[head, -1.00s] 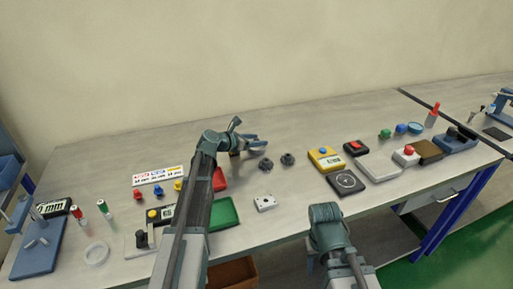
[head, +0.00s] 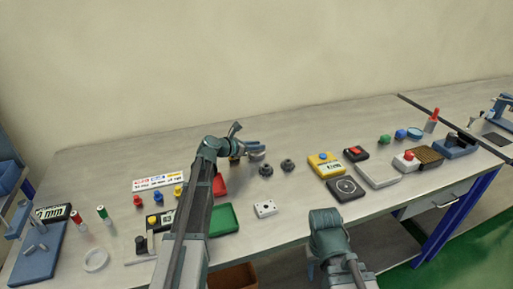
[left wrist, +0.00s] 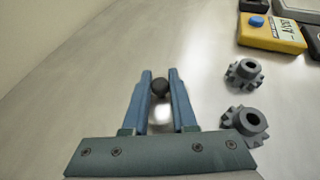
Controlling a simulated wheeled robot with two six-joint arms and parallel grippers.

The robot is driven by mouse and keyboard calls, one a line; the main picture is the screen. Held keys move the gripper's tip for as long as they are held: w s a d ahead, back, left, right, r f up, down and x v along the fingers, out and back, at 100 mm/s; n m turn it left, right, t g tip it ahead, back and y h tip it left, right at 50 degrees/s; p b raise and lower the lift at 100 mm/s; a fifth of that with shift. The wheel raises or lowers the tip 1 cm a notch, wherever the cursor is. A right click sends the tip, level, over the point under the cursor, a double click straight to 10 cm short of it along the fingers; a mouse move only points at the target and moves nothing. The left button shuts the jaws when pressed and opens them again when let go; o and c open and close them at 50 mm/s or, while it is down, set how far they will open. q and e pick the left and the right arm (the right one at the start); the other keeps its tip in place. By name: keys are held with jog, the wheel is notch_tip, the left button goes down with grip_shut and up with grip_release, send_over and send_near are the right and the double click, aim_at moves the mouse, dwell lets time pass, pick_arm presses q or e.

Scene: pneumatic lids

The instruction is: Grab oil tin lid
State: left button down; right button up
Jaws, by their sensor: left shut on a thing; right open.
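My left gripper (head: 257,151) is over the back middle of the bench, left of two dark gears. In the left wrist view its two blue fingers (left wrist: 160,100) are shut on a small dark round knob (left wrist: 160,87), which I take to be the oil tin lid. A pale bright patch shows below the knob between the fingers. The tin itself is not clearly visible; the arm and fingers hide that spot in the head view. My right gripper (head: 312,268) is open, low at the bench's front edge, its fingers partly hidden.
Two gears (head: 265,169) stand just right of the left gripper. A yellow meter (head: 324,165) is further right. A red tray (head: 219,185) and a green tray (head: 223,219) lie beside my left forearm. The bench behind the gripper is clear.

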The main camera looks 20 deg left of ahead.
pick_arm(q)
jog(key=shift+r+p, duration=0.55)
jog(key=shift+r, duration=0.1)
notch_tip(320, 180, up, 3)
jog(key=p, duration=0.3)
jog(key=s, duration=1.6)
jog(key=shift+a+r+p, duration=0.1)
jog(key=shift+r+p, duration=0.2)
jog(key=shift+p, duration=0.05)
jog(key=shift+s, duration=0.1)
